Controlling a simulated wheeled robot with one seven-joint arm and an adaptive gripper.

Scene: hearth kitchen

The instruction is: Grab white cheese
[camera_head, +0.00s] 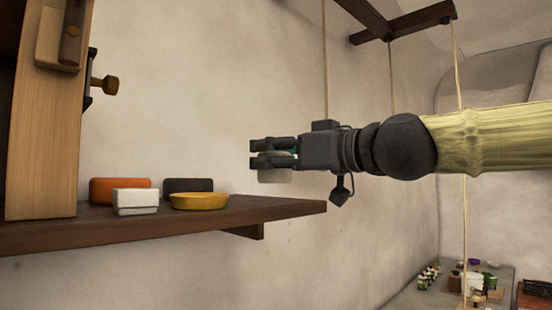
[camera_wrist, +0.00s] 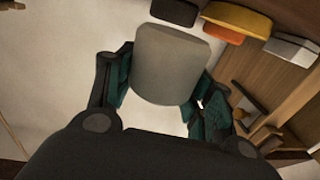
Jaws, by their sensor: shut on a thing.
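The dark wooden shelf (camera_head: 120,231) holds an orange block (camera_head: 120,185), a white block (camera_head: 135,201), a dark block (camera_head: 188,185) and a yellow round piece (camera_head: 199,202). A wooden cabinet (camera_head: 45,130) stands at left. Ropes hang behind my arm. A counter with small items is far below right.

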